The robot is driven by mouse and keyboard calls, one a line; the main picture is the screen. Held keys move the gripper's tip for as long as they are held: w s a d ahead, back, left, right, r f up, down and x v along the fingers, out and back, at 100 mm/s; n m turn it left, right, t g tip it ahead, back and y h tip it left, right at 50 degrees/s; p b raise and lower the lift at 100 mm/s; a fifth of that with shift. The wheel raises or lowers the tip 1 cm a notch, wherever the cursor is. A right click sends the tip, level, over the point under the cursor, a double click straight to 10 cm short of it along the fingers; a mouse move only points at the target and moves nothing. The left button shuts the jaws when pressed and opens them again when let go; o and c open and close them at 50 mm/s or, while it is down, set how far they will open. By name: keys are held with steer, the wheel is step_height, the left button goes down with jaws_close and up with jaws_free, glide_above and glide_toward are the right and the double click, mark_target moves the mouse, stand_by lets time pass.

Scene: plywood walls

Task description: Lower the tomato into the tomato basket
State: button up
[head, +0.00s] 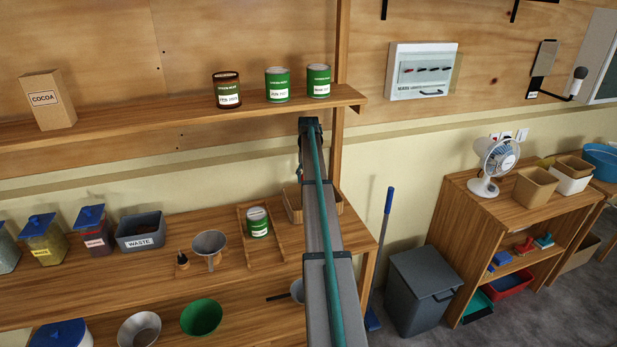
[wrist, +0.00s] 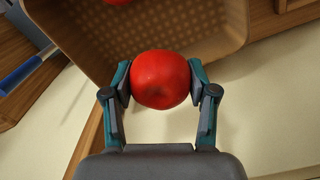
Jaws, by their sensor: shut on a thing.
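My gripper (wrist: 160,85) is shut on a red tomato (wrist: 161,79), with one finger on each side of it. A tan basket (wrist: 225,25) with a dotted bottom shows beyond the tomato in the wrist view. The tomato overlaps the basket's near side in the picture; its height over the basket cannot be told. Another red round thing (wrist: 118,2) is partly visible in the basket at the top edge. In the head view my arm hides the gripper and the tomato, and a tan container (head: 292,206) on the counter is partly hidden behind my arm.
A blue handle (wrist: 25,75) lies left of the basket in the wrist view. In the head view, a green-labelled can (head: 258,222) stands in a wooden rack left of my arm. Cans line the shelf (head: 180,122) above. A grey bin (head: 424,290) stands at right.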

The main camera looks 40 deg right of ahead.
steer(key=shift+f+b, duration=0.4)
steer(key=shift+f, duration=0.85)
steer(key=shift+f+b, duration=0.95)
steer(key=shift+f, duration=1.7)
stand_by(1.2)
steer(key=o, duration=0.8)
steer(key=shift+o, duration=0.2)
steer(key=shift+r, duration=0.15)
